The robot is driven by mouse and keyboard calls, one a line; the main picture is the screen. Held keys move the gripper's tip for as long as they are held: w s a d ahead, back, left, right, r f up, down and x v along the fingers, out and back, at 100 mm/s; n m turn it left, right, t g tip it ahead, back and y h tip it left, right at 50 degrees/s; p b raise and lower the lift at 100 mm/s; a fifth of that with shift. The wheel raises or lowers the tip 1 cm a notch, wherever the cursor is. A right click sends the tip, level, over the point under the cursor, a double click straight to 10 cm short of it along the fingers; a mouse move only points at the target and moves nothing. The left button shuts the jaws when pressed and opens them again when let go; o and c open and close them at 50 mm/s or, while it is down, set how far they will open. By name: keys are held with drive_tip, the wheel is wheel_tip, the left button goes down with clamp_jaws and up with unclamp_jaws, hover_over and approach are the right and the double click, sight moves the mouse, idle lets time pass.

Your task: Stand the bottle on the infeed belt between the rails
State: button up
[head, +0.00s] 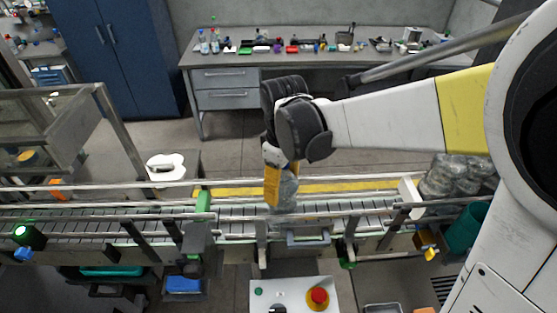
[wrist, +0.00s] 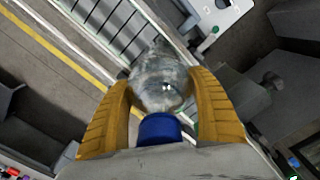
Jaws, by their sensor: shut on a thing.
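The bottle is a clear, greyish body (wrist: 158,78) with a blue cap (wrist: 160,128) in the wrist view. My gripper (wrist: 168,100) has yellow-orange fingers on both sides of the bottle just past the cap, and it is shut on it. In the head view my gripper (head: 279,188) points down over the conveyor, and part of the bottle (head: 287,191) shows beside the yellow finger. The infeed belt (head: 340,207) runs left to right between metal rails (head: 120,221). The bottle's base is over or at the belt; I cannot tell whether it touches.
A control box with a red button (head: 318,296) stands in front of the conveyor. Bagged clear bottles (head: 452,178) and a green bin (head: 466,228) are at the right end. A green bracket (head: 203,203) stands by the belt left of my gripper. A cluttered workbench (head: 300,58) is behind.

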drive_tip(key=shift+f, duration=0.15)
drive_tip(key=o, duration=1.4)
drive_tip(key=shift+o, duration=0.2)
